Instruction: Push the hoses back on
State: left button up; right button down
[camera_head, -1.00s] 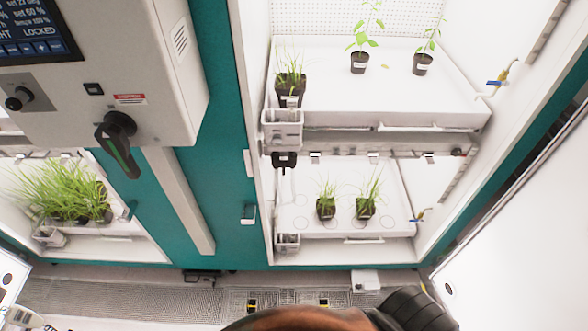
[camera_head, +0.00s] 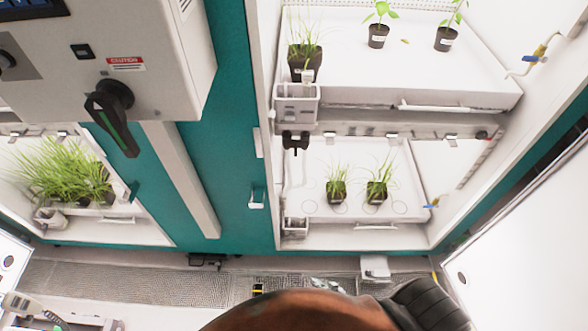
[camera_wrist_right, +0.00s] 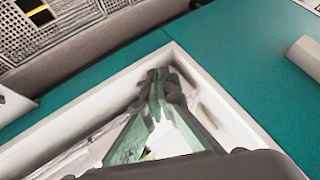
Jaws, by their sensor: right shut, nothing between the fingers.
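On the right wall of the open chamber, a brass tap with a blue handle (camera_head: 541,48) has a short pale hose (camera_head: 517,73) at its lower left. A second small blue-handled tap (camera_head: 433,202) is beside the lower tray. A pale hose (camera_head: 290,172) hangs under a black fitting (camera_head: 295,141) at the lower shelf's left. Whether any hose end is off is too small to tell. My right gripper (camera_head: 327,284) shows low in the head view, below the chamber and away from the hoses. In the wrist view its fingertips (camera_wrist_right: 156,80) are together and empty. My left gripper is not in view.
Potted plants stand on the upper tray (camera_head: 440,88) and lower tray (camera_head: 325,210). A pale bin (camera_head: 297,104) is at the upper tray's left corner. A control box with a black rotary handle (camera_head: 110,100) juts out at left. The open white door (camera_head: 530,240) bounds the right.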

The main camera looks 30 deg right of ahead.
aim_at(296, 148)
jog(key=w+a+r+m+t+b, duration=0.2)
jog(key=w+r+m+t+b, duration=0.75)
jog(key=w+r, duration=1.15)
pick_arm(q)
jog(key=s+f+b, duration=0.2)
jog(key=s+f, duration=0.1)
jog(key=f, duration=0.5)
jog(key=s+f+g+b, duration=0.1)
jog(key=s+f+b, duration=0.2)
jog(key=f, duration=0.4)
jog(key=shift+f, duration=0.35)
pick_arm(e)
jog(key=d+r+m+t+h, duration=0.2)
jog(key=r+m+h, duration=0.5)
jog(key=r+m, duration=0.3)
jog(key=d+r+m+t+h, duration=0.2)
jog(key=r+m+h, duration=0.6)
jog(key=m, duration=0.8)
notch_tip(296, 148, up, 3)
jog(key=shift+w+r, duration=0.15)
jog(key=shift+w, duration=0.25)
jog(key=shift+m, duration=0.25)
